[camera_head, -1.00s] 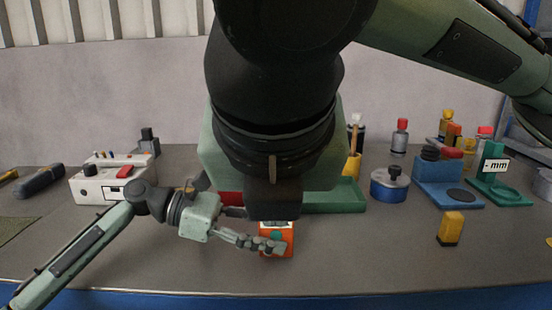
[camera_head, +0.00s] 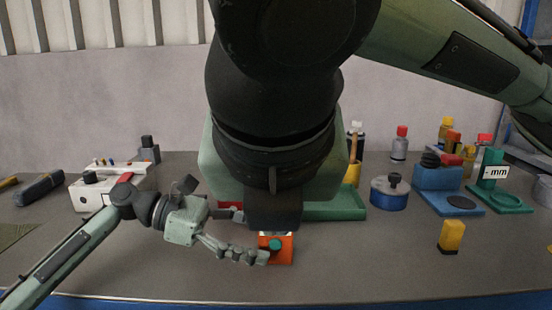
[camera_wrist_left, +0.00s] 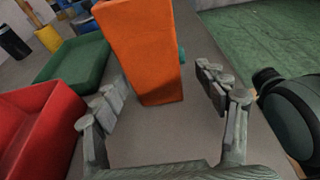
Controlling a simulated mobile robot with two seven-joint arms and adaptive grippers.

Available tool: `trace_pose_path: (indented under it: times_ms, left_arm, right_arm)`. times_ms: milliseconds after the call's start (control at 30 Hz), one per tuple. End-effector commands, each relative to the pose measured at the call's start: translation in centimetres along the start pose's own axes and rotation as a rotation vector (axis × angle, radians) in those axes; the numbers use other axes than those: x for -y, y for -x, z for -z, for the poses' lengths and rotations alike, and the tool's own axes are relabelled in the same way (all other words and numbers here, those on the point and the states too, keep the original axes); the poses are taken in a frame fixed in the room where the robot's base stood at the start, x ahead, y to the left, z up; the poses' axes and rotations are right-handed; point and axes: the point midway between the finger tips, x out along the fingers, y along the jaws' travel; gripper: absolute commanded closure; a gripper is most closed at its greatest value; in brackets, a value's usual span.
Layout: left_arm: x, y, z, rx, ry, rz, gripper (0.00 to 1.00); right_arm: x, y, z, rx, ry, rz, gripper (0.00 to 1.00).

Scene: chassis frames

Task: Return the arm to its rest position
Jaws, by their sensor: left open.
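My left arm comes in from the left over the bench. Its gripper (camera_head: 250,236) is open beside an orange block (camera_head: 284,254) with a teal knob. In the left wrist view the orange block (camera_wrist_left: 145,45) stands ahead of my spread fingers (camera_wrist_left: 160,90), with nothing held. The knob shows at its right edge. My other arm (camera_head: 270,130), large and dark with pale green parts, fills the upper middle close to the camera. It hides the bench centre, and I cannot make out its gripper.
A green tray (camera_head: 335,205) and red bin (camera_wrist_left: 35,125) stand behind the block. A white box (camera_head: 90,192) is left. A blue round tin (camera_head: 388,194), blue stand (camera_head: 437,180), green gauge stand (camera_head: 495,195) and yellow block (camera_head: 452,236) are right. The front bench is mostly clear.

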Motion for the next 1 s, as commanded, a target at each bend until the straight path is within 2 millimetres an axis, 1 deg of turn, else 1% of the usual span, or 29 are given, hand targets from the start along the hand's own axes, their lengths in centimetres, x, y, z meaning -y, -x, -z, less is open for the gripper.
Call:
trace_pose_path:
  times_ms: [33, 200, 300, 433, 500, 633, 900, 1000]
  left_arm:
    - [-0.1, 1.2, 0.1, -0.002, 0.002, -0.003, 0.27]
    - [-0.1, 4.9, 0.1, -0.002, 0.001, -0.004, 0.27]
    - [-0.1, 6.8, 0.1, -0.002, 0.001, -0.004, 0.27]
    - [-0.1, 8.6, 0.0, -0.001, 0.001, -0.002, 0.27]
    - [0.0, 9.1, 0.0, -0.001, 0.001, -0.001, 0.27]
    - [0.0, 9.6, 0.0, 0.000, 0.001, 0.000, 0.27]
    - [0.0, 9.6, 0.0, 0.000, 0.000, 0.000, 0.27]
    - [0.0, 9.3, 0.0, 0.000, 0.000, 0.001, 0.27]
  right_arm:
    - [0.0, 0.0, 0.0, 0.000, 0.000, 0.000, 1.00]
    - [0.0, 0.0, 0.0, 0.000, 0.000, 0.000, 1.00]
    - [0.0, 0.0, 0.0, 0.000, 0.000, 0.000, 1.00]
    - [0.0, 0.0, 0.0, 0.000, 0.000, 0.000, 1.00]
    - [0.0, 0.0, 0.0, 0.000, 0.000, 0.000, 1.00]
    - [0.0, 0.0, 0.0, 0.000, 0.000, 0.000, 1.00]
    - [0.0, 0.0, 0.0, 0.000, 0.000, 0.000, 1.00]
    - [0.0, 0.0, 0.0, 0.000, 0.000, 0.000, 1.00]
